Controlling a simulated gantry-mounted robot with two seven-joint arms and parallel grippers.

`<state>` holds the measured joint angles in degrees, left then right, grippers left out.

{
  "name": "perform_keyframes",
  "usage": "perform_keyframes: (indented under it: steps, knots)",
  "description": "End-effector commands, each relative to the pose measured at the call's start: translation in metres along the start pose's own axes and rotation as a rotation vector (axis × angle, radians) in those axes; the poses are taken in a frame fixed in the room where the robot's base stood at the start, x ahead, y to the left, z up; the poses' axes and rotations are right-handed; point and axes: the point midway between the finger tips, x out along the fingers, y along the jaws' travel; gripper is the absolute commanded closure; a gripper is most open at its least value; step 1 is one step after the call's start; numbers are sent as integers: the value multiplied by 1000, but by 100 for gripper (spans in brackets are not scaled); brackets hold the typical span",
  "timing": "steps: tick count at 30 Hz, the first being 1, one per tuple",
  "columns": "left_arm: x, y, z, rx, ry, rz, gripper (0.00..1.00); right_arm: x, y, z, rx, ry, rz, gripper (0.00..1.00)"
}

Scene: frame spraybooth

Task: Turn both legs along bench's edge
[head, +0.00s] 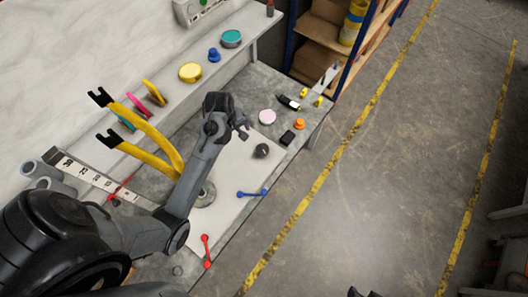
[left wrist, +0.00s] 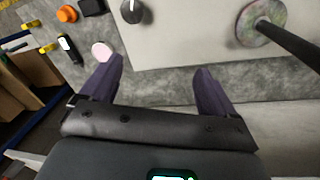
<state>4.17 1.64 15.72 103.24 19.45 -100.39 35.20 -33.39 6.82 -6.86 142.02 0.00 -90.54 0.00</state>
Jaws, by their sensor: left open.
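A yellow fork (head: 166,150) with two legs ending in black tips stands over the bench. Its legs point to the upper left in the head view, toward the back wall. A round base (head: 205,195) lies under its near end, partly behind my arm; a round base with a dark post (left wrist: 262,22) shows in the left wrist view. My left gripper (head: 243,127) is open and empty, beyond the fork and apart from it. Its spread fingers (left wrist: 156,84) show nothing between them but bench top. Dark tips at the head view's bottom edge (head: 364,293) look like my right gripper, mostly cut off.
The bench (head: 228,215) holds a blue bar (head: 252,193), a red bar (head: 206,250), a dark knob (head: 262,151), a pink disc (head: 267,117) and an orange piece (head: 299,124). A shelf with colored lids (head: 190,72) runs behind.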

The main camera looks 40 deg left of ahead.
Motion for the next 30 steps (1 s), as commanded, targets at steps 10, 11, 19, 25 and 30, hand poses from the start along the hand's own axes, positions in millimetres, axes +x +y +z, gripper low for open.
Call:
perform_keyframes:
  steps: [10, 11, 19, 25, 30]
  knots:
    - [115, 34, -26, -526, -215, 15, 11, 109, -4, 34, -1, 2, 1, 57]
    - [121, 37, -27, -561, -234, 14, 11, 115, -4, 36, -1, 2, 1, 57]
    - [147, 56, -26, -745, -344, 2, 11, 143, -4, 44, -1, 2, 1, 57]
    - [161, 60, -21, -770, -360, -2, 11, 149, -5, 46, -2, 4, 1, 57]
    - [185, 62, -13, -769, -361, -3, 11, 158, -5, 49, -2, 5, 1, 57]
